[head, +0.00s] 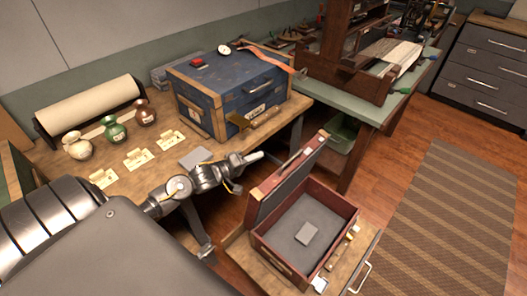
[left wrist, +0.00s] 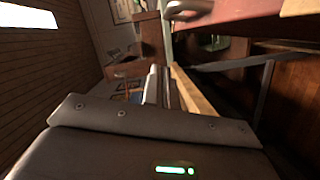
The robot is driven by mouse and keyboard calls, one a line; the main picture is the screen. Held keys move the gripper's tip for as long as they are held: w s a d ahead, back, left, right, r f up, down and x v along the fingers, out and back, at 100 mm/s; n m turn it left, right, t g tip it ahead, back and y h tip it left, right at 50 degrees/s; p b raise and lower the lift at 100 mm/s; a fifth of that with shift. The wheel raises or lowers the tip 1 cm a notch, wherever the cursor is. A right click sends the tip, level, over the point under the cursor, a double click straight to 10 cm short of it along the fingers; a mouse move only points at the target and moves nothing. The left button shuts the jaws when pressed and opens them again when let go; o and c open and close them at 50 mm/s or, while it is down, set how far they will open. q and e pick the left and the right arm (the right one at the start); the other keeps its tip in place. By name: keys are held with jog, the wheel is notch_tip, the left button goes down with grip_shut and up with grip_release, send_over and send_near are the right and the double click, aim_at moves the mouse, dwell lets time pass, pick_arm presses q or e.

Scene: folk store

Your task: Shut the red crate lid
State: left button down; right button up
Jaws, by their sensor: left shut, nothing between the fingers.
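The red crate (head: 347,222) stands on a low wooden surface, a dark red case with a grey inside. Its lid (head: 262,207) is raised, standing open along the crate's left side. A small grey block (head: 306,233) lies inside the crate. My left gripper (head: 256,157) is shut and empty, just left of the lid's upper part. I cannot tell whether it touches the lid. In the left wrist view the shut fingers (left wrist: 155,86) point away, and a reddish panel with a metal handle (left wrist: 185,8) shows at the top. My right gripper is not in view.
A workbench (head: 75,180) behind holds a blue chest (head: 225,105), several small jars, a paper roll (head: 90,105) and cards. A green-topped bench (head: 340,95) stands at the back. Brown striped rug (head: 450,220) and clear floor lie to the right.

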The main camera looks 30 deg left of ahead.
pick_arm(q)
jog(key=w+d, duration=0.2)
jog(key=w+d+f+p, duration=0.1)
jog(key=w+d, duration=0.1)
jog(key=w, duration=0.1)
jog(key=w+d+f+p, duration=0.1)
jog(key=w+d, duration=0.1)
jog(key=shift+w+d, duration=0.15)
jog(key=shift+d, duration=0.1)
jog(key=shift+d+f, duration=0.1)
jog(key=shift+f, duration=0.05)
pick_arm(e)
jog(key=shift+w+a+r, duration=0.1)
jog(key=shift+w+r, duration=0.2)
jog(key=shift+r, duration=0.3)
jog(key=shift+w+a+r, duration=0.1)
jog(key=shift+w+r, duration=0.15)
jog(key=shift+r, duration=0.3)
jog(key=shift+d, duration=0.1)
